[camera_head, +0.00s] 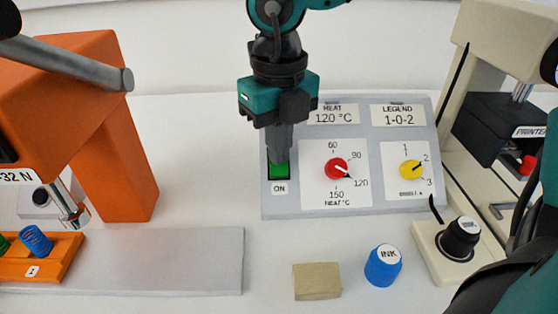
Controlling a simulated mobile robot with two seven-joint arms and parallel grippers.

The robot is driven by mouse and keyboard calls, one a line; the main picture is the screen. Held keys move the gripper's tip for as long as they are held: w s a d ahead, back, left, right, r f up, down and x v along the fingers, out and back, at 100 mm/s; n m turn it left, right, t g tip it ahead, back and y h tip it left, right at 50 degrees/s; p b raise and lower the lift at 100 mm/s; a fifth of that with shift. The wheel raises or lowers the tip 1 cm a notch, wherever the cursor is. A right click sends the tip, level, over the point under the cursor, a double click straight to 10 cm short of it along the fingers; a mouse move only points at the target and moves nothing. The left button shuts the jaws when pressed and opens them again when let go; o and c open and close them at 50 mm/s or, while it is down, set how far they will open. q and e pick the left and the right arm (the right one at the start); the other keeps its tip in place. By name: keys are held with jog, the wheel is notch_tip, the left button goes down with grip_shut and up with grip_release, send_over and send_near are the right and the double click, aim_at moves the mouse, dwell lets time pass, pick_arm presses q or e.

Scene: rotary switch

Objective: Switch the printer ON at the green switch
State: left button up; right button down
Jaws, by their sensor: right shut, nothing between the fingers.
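The green switch (279,173) sits at the left of a grey control panel (380,205), above a label reading ON. Only its lower part shows; my gripper hides the upper part. My right gripper (280,158) comes down from above, shut and empty, with its fingertips at the switch's upper part. I cannot tell whether they press on it or hover just in front. The printer (508,128), a black unit with a PRINTER label, is on a beige stand at the right, partly cut off. My left gripper is not in view.
The panel also carries a red heat dial (336,168) and a yellow dial (411,172). In front lie a tan block (317,281) and a blue ink pot (383,265). An orange press (110,150) stands left. A black knob (460,238) is on the beige base.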

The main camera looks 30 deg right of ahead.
notch_tip(320, 180, up, 7)
jog(key=p, duration=0.3)
jog(key=shift+p, duration=0.3)
dwell(0.4)
jog(key=shift+f, duration=0.15)
